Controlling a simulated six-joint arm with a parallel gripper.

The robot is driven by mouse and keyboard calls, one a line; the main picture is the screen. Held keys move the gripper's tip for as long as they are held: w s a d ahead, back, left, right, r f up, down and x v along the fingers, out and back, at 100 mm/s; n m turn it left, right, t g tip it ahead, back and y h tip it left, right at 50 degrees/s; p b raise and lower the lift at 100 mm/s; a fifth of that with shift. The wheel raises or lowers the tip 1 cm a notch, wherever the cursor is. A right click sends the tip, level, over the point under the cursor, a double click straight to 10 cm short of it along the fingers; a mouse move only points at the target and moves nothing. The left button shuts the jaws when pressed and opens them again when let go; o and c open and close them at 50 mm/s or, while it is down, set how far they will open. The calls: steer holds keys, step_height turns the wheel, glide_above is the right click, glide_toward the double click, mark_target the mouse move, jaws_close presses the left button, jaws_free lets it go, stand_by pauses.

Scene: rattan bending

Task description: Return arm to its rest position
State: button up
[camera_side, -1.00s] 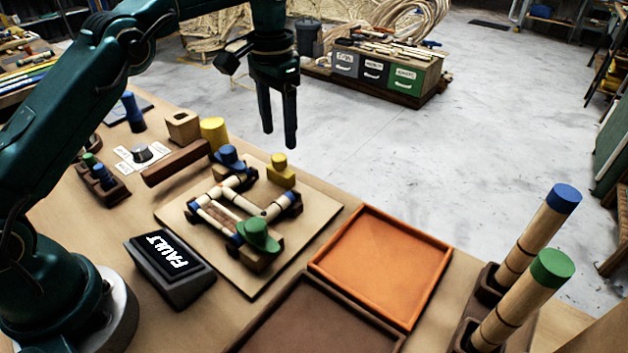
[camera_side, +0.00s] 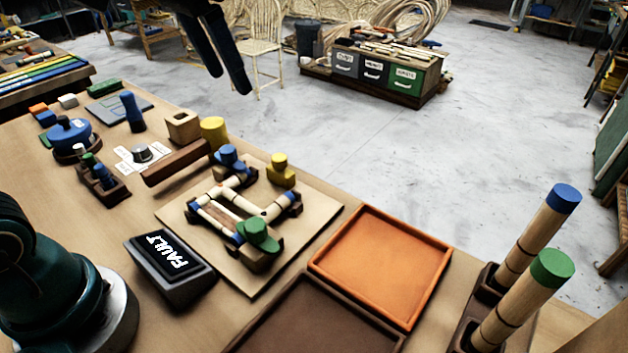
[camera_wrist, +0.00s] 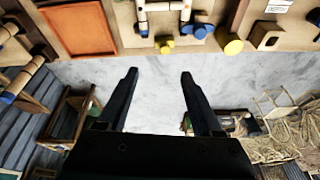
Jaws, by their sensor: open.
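My gripper (camera_side: 228,78) is raised high at the top of the side view, above and beyond the table's far edge. In the wrist view my gripper (camera_wrist: 158,75) has its two fingers spread wide with nothing between them, over grey floor. The bending jig (camera_side: 240,215), a board with rattan pieces in dark holders and blue, green and yellow knobs, sits on the table, apart from my gripper. Part of it shows at the top of the wrist view (camera_wrist: 165,8). Most of my arm is out of the side view.
An orange tray (camera_side: 385,262) and a brown tray (camera_side: 315,320) lie right of the jig. A box reading FAULT (camera_side: 170,265) stands in front. Two upright rattan rods, blue-capped (camera_side: 540,235) and green-capped (camera_side: 525,295), stand at right. A chair (camera_side: 262,45) is on the floor behind.

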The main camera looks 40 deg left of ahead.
steer(key=s+f+n+t, duration=0.1)
steer(key=s+f, duration=0.8)
steer(key=s, duration=0.4)
steer(key=shift+d+f+n+t, duration=0.15)
steer(key=shift+d+n+t, duration=0.15)
steer(key=shift+t, duration=0.1)
